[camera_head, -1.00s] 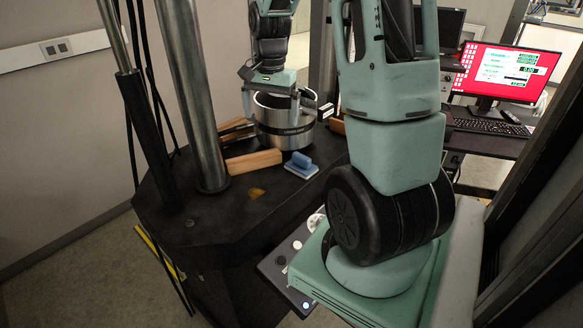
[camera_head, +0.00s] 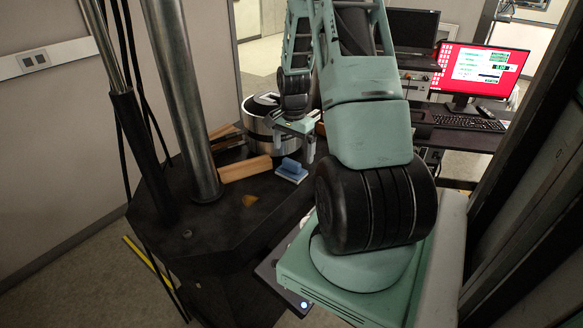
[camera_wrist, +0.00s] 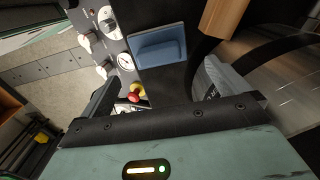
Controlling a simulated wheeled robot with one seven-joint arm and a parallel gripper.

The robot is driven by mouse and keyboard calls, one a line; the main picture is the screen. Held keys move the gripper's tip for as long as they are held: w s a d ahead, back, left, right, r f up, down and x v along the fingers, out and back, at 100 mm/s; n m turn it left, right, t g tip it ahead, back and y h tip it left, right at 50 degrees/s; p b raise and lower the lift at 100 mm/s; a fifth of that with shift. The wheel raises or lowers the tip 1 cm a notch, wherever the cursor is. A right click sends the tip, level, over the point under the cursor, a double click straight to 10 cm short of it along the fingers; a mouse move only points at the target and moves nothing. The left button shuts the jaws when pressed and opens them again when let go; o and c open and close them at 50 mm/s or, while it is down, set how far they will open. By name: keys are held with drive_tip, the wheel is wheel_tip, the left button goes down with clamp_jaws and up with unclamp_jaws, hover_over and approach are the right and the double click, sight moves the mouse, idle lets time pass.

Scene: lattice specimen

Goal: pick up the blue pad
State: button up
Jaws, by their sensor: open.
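The blue pad (camera_head: 291,165), a small block with a raised blue grip on a paler base, lies on the dark machine table (camera_head: 225,222). It is right of a wooden block and in front of a steel pot. My gripper (camera_head: 295,152) is open and empty, above and just behind the pad in the head view. In the wrist view the pad (camera_wrist: 160,45) lies beyond the fingertips, toward the top of the picture, between the lines of the two fingers of my gripper (camera_wrist: 157,80). The fingers are apart from it.
The wooden block (camera_head: 245,168) lies close left of the pad, and the steel pot (camera_head: 262,143) stands behind. A thick metal column (camera_head: 180,100) rises at the left. The wrist view shows a control panel (camera_wrist: 118,48) with knobs and a red button (camera_wrist: 135,92). The table front is mostly clear.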

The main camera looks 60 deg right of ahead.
sight(293, 163)
drive_tip(key=shift+f+p, duration=1.3)
drive_tip(key=shift+f, duration=1.6)
drive_tip(key=shift+c, duration=0.3)
drive_tip(key=c, duration=1)
drive_tip(key=shift+r, duration=0.1)
wheel_tip(293, 163, up, 18)
drive_tip(key=b, duration=0.4)
drive_tip(key=shift+b, duration=0.35)
drive_tip(key=shift+o, duration=0.8)
drive_tip(key=shift+a, duration=0.1)
